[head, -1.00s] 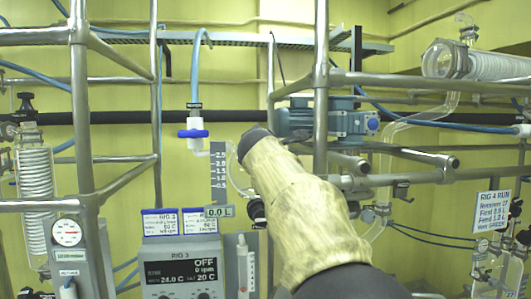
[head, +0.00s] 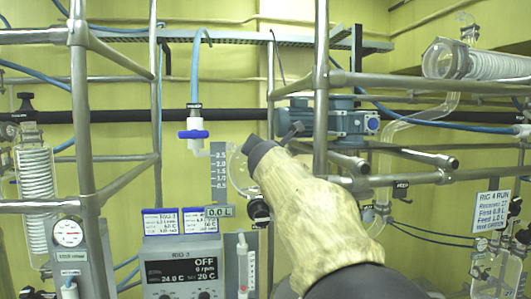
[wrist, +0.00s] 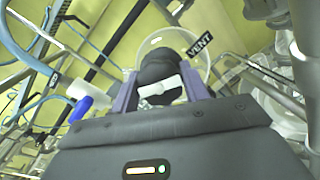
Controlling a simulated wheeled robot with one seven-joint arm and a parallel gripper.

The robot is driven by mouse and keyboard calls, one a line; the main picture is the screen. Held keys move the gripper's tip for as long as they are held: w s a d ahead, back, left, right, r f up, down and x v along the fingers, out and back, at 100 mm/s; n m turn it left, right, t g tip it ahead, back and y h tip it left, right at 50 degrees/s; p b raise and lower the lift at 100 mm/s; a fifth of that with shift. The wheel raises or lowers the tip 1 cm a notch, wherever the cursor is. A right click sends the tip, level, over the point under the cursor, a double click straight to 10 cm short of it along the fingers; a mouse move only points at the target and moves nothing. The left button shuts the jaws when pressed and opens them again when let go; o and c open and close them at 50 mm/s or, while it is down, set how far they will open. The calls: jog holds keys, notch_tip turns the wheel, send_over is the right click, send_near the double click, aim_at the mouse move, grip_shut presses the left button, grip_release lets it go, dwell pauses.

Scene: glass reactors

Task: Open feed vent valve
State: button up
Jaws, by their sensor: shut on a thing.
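In the wrist view, a black vent valve knob (wrist: 158,67) with a white bar across its front sits between the two grey-purple fingers of my gripper (wrist: 163,90). The fingers are closed on its sides. A tag reading VENT (wrist: 200,45) hangs beside it, and a clear round glass vessel (wrist: 178,42) is behind it. In the head view my gripper (head: 257,150) reaches up and left in front of the glass feed vessel (head: 236,170). My sleeved arm hides the knob there.
A blue-handled valve (head: 193,134) on a blue hose is left of my gripper, above the level scale (head: 219,172). Metal frame bars (head: 320,100) and a blue motor (head: 345,120) are close on the right. The RIG 3 controller (head: 182,270) stands below, reading OFF.

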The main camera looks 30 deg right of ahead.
jog(key=shift+r, duration=0.1)
jog(key=o, duration=1)
jog(key=shift+s, duration=0.1)
jog(key=b+v, duration=0.6)
jog(key=v, duration=1.1)
jog(key=shift+a, duration=0.1)
